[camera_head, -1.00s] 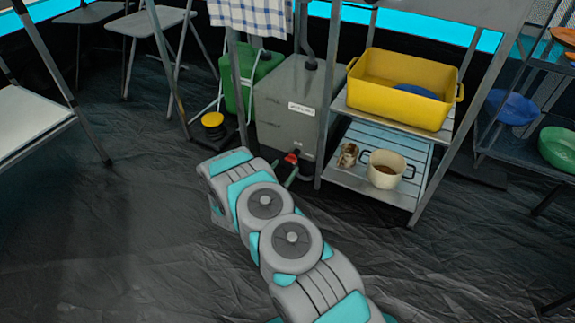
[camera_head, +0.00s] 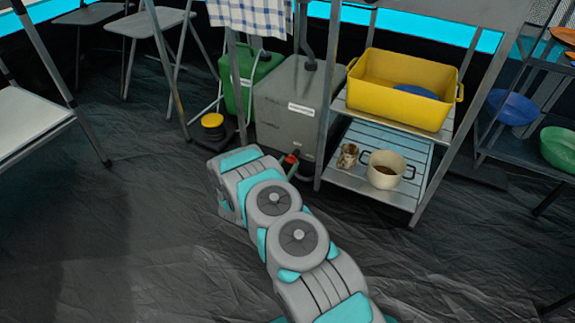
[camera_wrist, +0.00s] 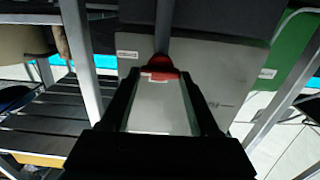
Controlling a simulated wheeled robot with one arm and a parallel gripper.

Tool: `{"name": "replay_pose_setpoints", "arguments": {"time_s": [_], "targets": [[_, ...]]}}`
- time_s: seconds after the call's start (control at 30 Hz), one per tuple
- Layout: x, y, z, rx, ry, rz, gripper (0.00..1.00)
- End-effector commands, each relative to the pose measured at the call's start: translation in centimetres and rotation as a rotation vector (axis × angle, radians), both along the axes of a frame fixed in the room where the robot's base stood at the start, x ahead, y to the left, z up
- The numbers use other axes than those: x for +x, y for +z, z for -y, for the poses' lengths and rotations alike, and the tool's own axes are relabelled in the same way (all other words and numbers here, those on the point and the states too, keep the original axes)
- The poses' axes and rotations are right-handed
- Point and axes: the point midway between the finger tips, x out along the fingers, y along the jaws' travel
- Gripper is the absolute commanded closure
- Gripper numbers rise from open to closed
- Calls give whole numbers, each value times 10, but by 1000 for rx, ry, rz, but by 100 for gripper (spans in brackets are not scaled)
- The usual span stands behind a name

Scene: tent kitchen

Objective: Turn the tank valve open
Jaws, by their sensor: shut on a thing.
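The grey tank (camera_head: 296,110), with a white label, stands on the floor under the frame left of the steel shelf. Its small red valve handle (camera_head: 289,159) is low on the front, partly covered by my arm in the head view. In the wrist view the red handle (camera_wrist: 161,67) sits between the tips of my gripper (camera_wrist: 160,75), with the grey tank (camera_wrist: 215,70) behind. My gripper is shut on the handle. The head view hides my fingers behind my wrist. I cannot tell the handle's exact angle.
A green jerrycan (camera_head: 246,75) and a yellow-topped object (camera_head: 212,121) stand left of the tank. Right of it, the shelf holds a yellow tub (camera_head: 400,92), a cream pot (camera_head: 385,169) and a small cup (camera_head: 347,155). The dark floor in front is open.

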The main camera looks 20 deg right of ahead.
Motion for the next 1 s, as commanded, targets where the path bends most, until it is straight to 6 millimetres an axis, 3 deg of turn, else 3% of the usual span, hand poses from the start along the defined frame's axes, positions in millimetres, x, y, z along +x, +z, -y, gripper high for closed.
{"name": "replay_pose_setpoints", "arguments": {"time_s": [0.03,0.4,0.73,1.0], "targets": [[0,0,0,0,0,0,55],[0,0,0,0,0,0,93],[0,1,-1,-36,0,-47,93],[0,1,-1,-149,0,-194,93]]}}
